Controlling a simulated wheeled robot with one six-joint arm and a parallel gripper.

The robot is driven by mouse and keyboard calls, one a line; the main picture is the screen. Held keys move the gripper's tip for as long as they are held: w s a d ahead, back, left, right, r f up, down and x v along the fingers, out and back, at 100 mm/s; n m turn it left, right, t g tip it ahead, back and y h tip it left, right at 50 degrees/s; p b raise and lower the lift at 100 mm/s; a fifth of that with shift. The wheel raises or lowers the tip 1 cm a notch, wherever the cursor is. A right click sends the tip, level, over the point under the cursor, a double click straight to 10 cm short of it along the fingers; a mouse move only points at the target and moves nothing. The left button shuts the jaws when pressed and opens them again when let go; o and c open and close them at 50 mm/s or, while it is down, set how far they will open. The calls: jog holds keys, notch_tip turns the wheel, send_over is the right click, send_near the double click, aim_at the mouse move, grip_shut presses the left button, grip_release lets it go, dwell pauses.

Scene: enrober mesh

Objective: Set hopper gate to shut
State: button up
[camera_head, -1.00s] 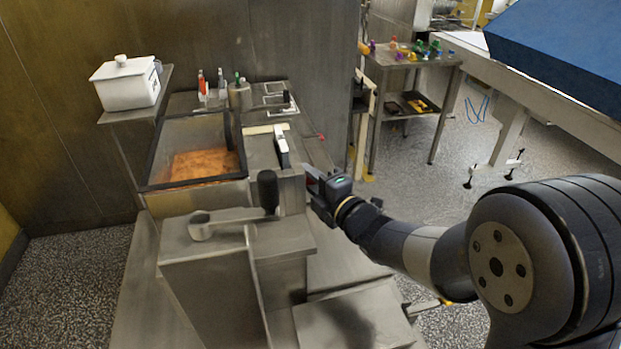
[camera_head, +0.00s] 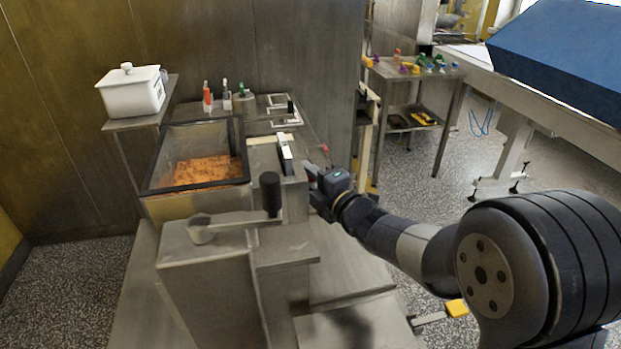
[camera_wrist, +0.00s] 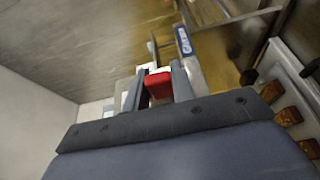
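My gripper (camera_head: 310,174) is at the right side of the machine, beside an upright black-and-white piece (camera_head: 286,154). In the wrist view, the two grey fingers (camera_wrist: 158,84) stand on either side of a red block (camera_wrist: 158,89). Whether they press on it is unclear. The hopper (camera_head: 190,186) is a dark-framed clear bin with orange-brown pieces in it, left of the gripper. A lever with a black grip (camera_head: 270,195) stands on the front metal box. I cannot tell for sure which part is the hopper gate.
A red knob (camera_head: 324,149) is on the machine's right edge, behind my gripper. A white lidded container (camera_head: 132,92) stands on a shelf at left. Small bottles (camera_head: 208,98) stand at the back. A side table (camera_head: 415,72) holds coloured items.

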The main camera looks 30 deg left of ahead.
jog(key=o, duration=0.4)
jog(key=shift+w+a, duration=0.15)
jog(key=shift+o, duration=0.2)
jog(key=b+v, duration=0.2)
jog(key=v, duration=0.8)
jog(key=shift+s+d, duration=0.2)
jog(key=shift+d, duration=0.15)
jog(key=p+x, duration=0.2)
jog(key=x, duration=0.9)
jog(key=shift+s+d+p, duration=0.4)
jog(key=shift+s+d, duration=0.3)
jog(key=shift+s, duration=0.05)
